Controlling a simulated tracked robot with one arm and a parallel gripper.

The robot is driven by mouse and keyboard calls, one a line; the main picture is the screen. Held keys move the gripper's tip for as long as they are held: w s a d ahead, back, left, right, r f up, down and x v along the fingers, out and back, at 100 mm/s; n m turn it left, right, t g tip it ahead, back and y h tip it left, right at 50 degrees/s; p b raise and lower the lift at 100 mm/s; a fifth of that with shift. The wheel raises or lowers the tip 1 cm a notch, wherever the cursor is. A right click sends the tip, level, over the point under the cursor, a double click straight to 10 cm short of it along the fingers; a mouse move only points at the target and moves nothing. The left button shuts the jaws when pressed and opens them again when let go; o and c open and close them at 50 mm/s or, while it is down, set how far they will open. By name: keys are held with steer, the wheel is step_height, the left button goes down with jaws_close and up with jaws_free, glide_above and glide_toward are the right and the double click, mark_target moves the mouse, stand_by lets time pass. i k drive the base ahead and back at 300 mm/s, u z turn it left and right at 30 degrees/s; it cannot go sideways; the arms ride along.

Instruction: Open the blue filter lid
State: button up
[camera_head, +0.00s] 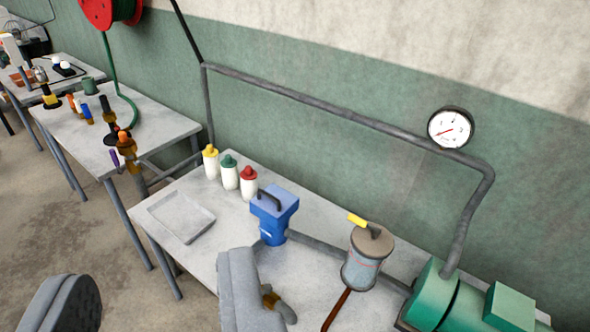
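The blue filter (273,232) stands on the grey table, with pipe running from it. Its square blue lid (284,200) sits on top and carries a dark bar handle (269,198). The lid looks seated, with no gap that I can see. My gripper (157,275) shows as two grey fingers at the bottom, spread wide apart with nothing between them. The right finger appears just in front of and below the filter in the picture, not gripping it. It hides part of the table and pipe there.
A shallow grey tray (155,211) lies left of the filter. Three bottles with yellow, green and red caps (229,172) stand behind. A metal canister (361,272) with a yellow-handled top and a green machine (434,292) stand right. A pipe with a gauge (450,129) runs along the wall.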

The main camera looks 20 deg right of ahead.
mark_target(274, 205)
steer(key=i, duration=1.55)
steer(key=u, duration=0.55)
